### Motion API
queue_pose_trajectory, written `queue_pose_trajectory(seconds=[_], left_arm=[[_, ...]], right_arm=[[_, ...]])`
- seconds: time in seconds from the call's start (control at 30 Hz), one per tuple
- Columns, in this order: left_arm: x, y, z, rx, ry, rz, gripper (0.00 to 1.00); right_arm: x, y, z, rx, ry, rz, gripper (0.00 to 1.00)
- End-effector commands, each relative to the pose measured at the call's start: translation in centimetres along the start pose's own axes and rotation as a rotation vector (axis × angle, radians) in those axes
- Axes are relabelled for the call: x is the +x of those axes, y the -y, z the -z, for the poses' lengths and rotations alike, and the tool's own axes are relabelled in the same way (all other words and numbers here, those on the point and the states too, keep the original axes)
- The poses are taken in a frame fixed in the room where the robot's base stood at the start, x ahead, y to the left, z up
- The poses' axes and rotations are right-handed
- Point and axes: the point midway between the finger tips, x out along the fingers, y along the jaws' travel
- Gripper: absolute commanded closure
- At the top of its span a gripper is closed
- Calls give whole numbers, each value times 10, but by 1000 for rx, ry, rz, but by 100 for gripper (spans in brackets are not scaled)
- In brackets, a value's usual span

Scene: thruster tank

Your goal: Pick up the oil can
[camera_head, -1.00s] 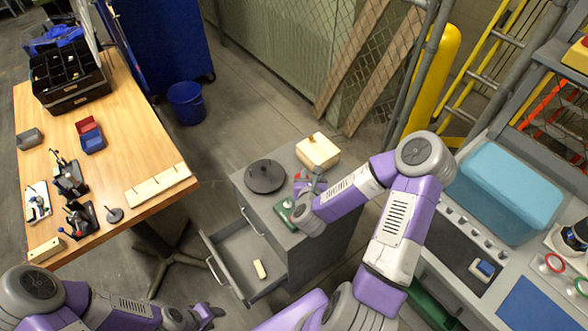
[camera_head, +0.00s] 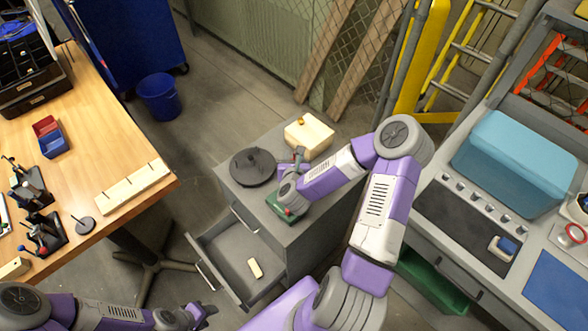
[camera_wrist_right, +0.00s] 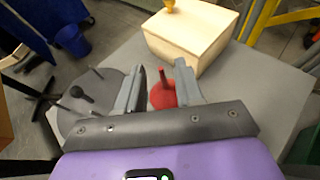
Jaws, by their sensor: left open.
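The red oil can (camera_wrist_right: 163,96), with a thin upright spout, stands on the grey cabinet top in the right wrist view. My right gripper (camera_wrist_right: 160,66) is open, with a finger on either side of the can. A gap shows at the left finger; whether the right finger touches cannot be told. In the head view my right gripper (camera_head: 296,160) is low over the cabinet and largely hides the can. My left gripper (camera_head: 205,312) is open and empty at the bottom, left of the cabinet's open drawer.
A wooden box (camera_head: 309,137) with a yellow knob and a dark round disc (camera_head: 252,166) with pegs flank the can on the cabinet (camera_head: 315,208). The drawer (camera_head: 222,262) stands open with a small pale block (camera_head: 255,268) inside. A wooden workbench (camera_head: 100,150) is at left.

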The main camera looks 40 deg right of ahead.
Motion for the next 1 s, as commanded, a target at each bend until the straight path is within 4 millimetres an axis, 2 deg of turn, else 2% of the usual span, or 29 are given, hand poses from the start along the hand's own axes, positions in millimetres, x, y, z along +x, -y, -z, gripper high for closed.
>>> queue_pose_trajectory(seconds=[0.1,0.2,0.3,0.53,0.77,1.0], left_arm=[[5,2,0,0,0,0,57],[7,3,0,0,0,0,57],[8,3,0,0,0,0,57],[7,3,0,0,0,0,57],[7,3,0,0,0,0,57],[7,3,0,0,0,0,57]], right_arm=[[21,3,2,1,1,3,64],[33,2,1,1,0,2,64],[39,2,1,0,1,1,64],[39,2,0,-1,0,0,64],[39,2,0,-1,0,0,99],[39,2,0,0,0,0,100]])
